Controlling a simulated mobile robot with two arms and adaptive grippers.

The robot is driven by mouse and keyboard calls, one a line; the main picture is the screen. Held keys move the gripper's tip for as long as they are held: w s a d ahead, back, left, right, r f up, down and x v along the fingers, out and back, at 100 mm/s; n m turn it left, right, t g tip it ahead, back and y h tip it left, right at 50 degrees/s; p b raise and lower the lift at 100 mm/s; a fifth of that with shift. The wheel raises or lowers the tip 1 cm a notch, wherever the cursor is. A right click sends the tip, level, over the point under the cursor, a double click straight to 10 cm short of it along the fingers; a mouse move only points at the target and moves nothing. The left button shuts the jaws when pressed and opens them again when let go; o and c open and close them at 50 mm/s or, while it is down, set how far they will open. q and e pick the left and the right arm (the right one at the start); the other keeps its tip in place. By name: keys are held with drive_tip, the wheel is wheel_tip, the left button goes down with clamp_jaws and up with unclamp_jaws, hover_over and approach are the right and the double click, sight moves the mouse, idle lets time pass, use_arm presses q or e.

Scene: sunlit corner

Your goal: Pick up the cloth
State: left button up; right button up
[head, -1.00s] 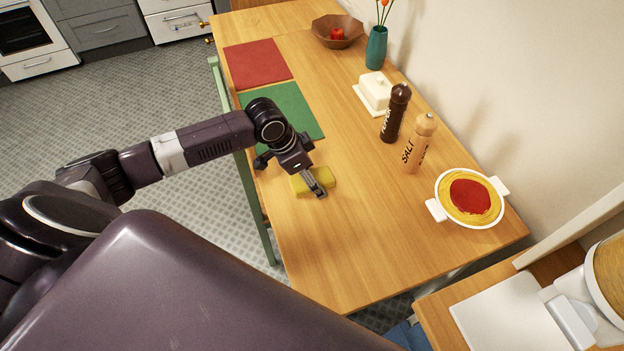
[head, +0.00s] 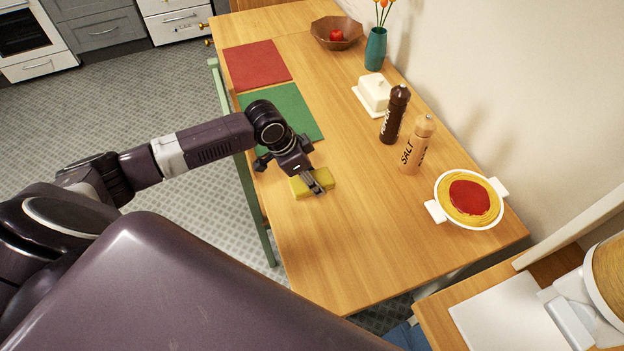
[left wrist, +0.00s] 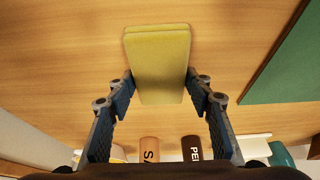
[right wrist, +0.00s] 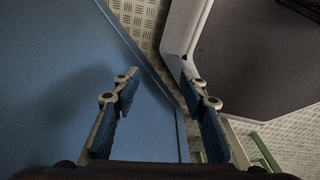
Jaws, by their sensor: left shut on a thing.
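The cloth (head: 326,180) is a folded yellow rectangle on the wooden table (head: 350,250), near its left edge. It also shows in the left wrist view (left wrist: 160,60), between the two fingers. My left gripper (head: 317,187) reaches down over it and is shut on it, with a finger pressed to each long side. Whether the cloth is clear of the table top cannot be told. My right gripper (right wrist: 162,90) shows only in the right wrist view. It is open and empty, its fingers wide apart.
A green mat (head: 290,110) and a red mat (head: 257,65) lie beyond my left gripper. A pepper mill (head: 393,115), salt mill (head: 416,148), butter dish (head: 375,93) and pasta dish (head: 440,210) stand along the wall side. The table's near part is clear.

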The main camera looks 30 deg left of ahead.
use_arm(q)
wheel_tip(320, 180, up, 21)
drive_tip(key=shift+f+b, duration=0.2)
drive_tip(key=shift+b, duration=0.25)
